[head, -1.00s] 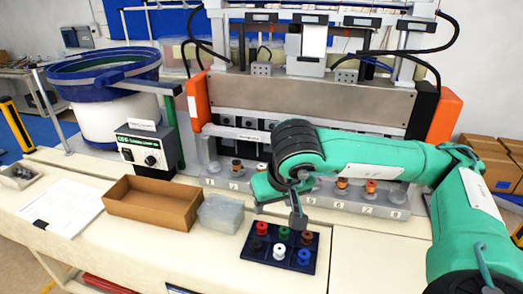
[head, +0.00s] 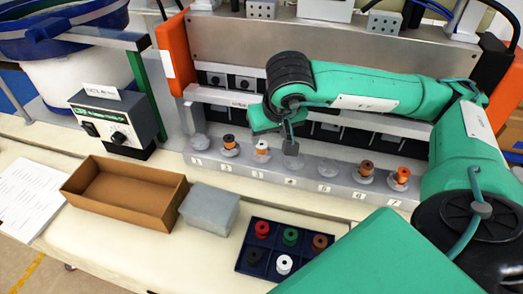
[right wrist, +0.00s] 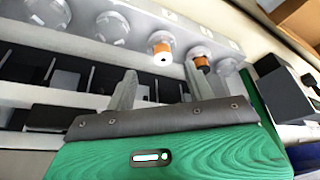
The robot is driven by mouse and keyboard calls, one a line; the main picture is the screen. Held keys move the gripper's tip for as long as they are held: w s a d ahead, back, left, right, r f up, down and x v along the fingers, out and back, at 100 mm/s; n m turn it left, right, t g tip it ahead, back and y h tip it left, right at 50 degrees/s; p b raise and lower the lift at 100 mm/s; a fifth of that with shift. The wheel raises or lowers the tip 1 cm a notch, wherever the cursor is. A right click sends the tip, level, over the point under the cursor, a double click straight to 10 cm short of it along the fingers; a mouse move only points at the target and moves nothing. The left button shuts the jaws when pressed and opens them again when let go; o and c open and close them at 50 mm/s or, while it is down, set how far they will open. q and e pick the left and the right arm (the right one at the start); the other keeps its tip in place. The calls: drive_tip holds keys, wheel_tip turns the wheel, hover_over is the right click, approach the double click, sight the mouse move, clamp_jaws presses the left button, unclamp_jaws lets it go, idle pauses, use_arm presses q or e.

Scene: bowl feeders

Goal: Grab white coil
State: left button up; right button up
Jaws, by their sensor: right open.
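The white coil (head: 284,264) stands upright in the front row of a dark blue tray (head: 243,268) on the bench. Red (head: 262,229), green (head: 290,236) and brown (head: 320,242) coils stand behind it, and a black coil (head: 254,256) is to its left. A green part of my body covers the tray's front right corner. The left gripper is not in view.
The numbered rail (head: 330,198) holds several orange-toned coils; one has a white top (head: 262,150). A cardboard box (head: 120,190) and a grey translucent block (head: 208,210) stand left of the tray. A control box (head: 115,120) is behind them. The machine wall is close behind the gripper.

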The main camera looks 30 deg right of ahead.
sight(262, 146)
drive_tip(key=x, duration=0.4)
drive_tip(key=w+b+x, duration=0.1)
drive_tip(key=x, duration=0.3)
drive_tip(key=shift+w, duration=0.1)
drive_tip(key=shift+r, duration=0.1)
drive_tip(key=c, duration=1)
drive_tip(key=shift+c, duration=0.2)
